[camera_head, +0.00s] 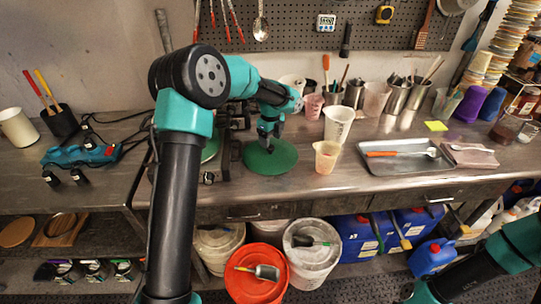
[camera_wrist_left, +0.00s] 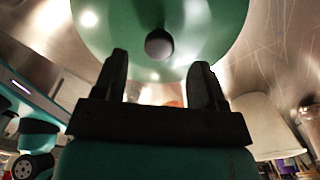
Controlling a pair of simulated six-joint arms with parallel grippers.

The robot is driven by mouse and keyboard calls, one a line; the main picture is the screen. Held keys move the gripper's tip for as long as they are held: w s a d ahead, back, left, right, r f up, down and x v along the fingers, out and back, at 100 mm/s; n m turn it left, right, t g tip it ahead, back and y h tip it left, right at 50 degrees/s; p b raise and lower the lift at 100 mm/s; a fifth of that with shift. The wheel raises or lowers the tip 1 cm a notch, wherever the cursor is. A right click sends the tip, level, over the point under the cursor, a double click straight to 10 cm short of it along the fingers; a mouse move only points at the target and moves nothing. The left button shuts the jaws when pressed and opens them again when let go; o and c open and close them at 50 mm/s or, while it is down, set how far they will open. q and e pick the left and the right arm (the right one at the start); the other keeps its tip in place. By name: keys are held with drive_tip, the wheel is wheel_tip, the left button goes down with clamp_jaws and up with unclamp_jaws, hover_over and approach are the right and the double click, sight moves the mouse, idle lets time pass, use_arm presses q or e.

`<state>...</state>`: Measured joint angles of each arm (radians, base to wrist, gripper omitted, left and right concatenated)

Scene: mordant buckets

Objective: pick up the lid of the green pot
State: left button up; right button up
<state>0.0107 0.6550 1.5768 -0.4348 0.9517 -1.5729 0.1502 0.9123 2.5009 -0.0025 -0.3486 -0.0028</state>
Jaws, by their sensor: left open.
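A round green lid (camera_head: 285,160) lies on the metal worktop, right of the stove. In the left wrist view the lid (camera_wrist_left: 205,25) fills the top, with its dark round knob (camera_wrist_left: 159,44) just beyond and between my fingertips. My left gripper (camera_head: 268,140) points down over the middle of the lid; it also shows in the left wrist view (camera_wrist_left: 160,68), open and empty. In the head view the gripper hides the knob. Another green piece (camera_head: 210,149), perhaps the pot, shows partly behind my left arm. My right arm is at the lower right; its gripper is not in view.
A pale cup (camera_head: 327,157) stands close right of the lid, with a taller white cup (camera_head: 337,124) behind it. A metal tray (camera_head: 380,162) lies further right. Cups and utensil holders line the back. Buckets stand below the worktop's front edge.

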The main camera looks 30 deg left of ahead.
sight(271, 147)
use_arm(q)
wheel_tip(271, 147, down, 5)
drive_tip(key=shift+r, duration=0.1)
idle(0.6)
drive_tip(key=c, duration=1.1)
drive_tip(key=shift+c, duration=0.2)
drive_tip(key=shift+r, duration=1.8)
drive_tip(key=s+d, duration=0.3)
drive_tip(key=s, duration=0.2)
drive_tip(key=s+d, duration=0.3)
drive_tip(key=s, duration=0.2)
drive_tip(key=s+d, duration=0.3)
drive_tip(key=s, duration=0.2)
drive_tip(key=shift+s+f, duration=0.1)
drive_tip(key=shift+s, duration=0.25)
drive_tip(key=shift+w, duration=0.1)
